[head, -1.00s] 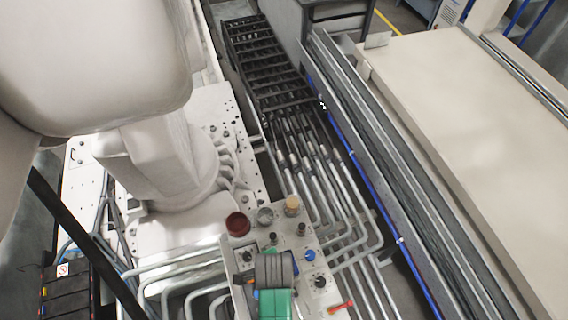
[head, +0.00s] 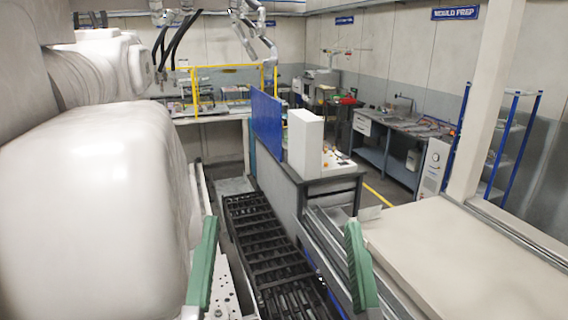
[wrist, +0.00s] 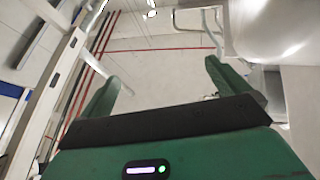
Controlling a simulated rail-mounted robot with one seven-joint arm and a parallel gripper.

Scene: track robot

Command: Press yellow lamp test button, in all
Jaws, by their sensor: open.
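I cannot make out a yellow lamp test button in either current view. A grey console desk (head: 342,172) stands mid-distance in the head view, with small coloured controls on its top, too small to tell apart. My gripper (head: 282,262) shows low in the head view as two green fingers, wide apart, with nothing between them. The desk is beyond the fingers, well apart from them. In the wrist view my gripper (wrist: 167,88) is open and empty, with the ceiling and walls behind it.
A white box (head: 305,142) stands on the desk beside a blue panel (head: 267,125). A black cable track (head: 262,238) runs along the floor toward me. A long beige surface (head: 460,255) lies at right. Workbenches and a yellow rail frame are farther back.

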